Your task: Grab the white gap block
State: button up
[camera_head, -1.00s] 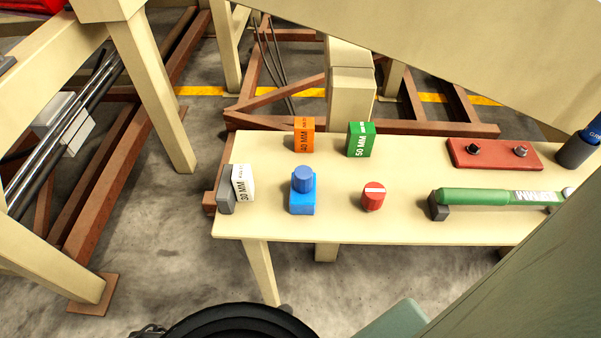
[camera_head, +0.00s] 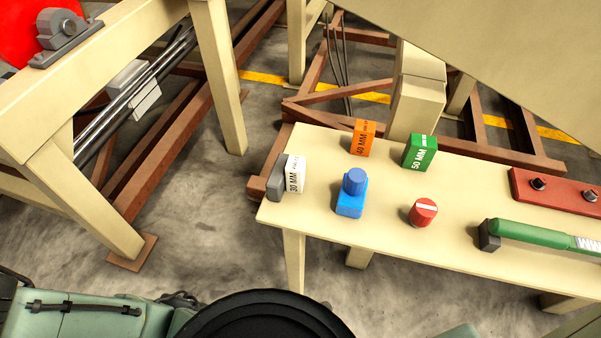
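The white gap block (camera_head: 295,174), marked 30 MM, stands upright at the left end of the cream table (camera_head: 310,218). A dark grey block (camera_head: 276,182) stands against or just beside its left side, at the table's edge. My gripper is not in view, so its state and its distance from the block do not show.
A blue block with a round knob (camera_head: 351,196), a red knob (camera_head: 423,212), an orange 40 MM block (camera_head: 363,138) and a green 50 MM block (camera_head: 419,153) stand nearby. A green-handled tool (camera_head: 535,235) and red plate (camera_head: 555,189) lie right. Bare floor (camera_head: 200,235) lies left.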

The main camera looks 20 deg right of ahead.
aim_at(295, 168)
jog(key=k+j, duration=0.3)
jog(key=z, duration=0.4)
jog(key=k+z, duration=0.15)
jog(key=z, duration=0.65)
jog(key=k+z, duration=0.15)
jog(key=z, duration=0.25)
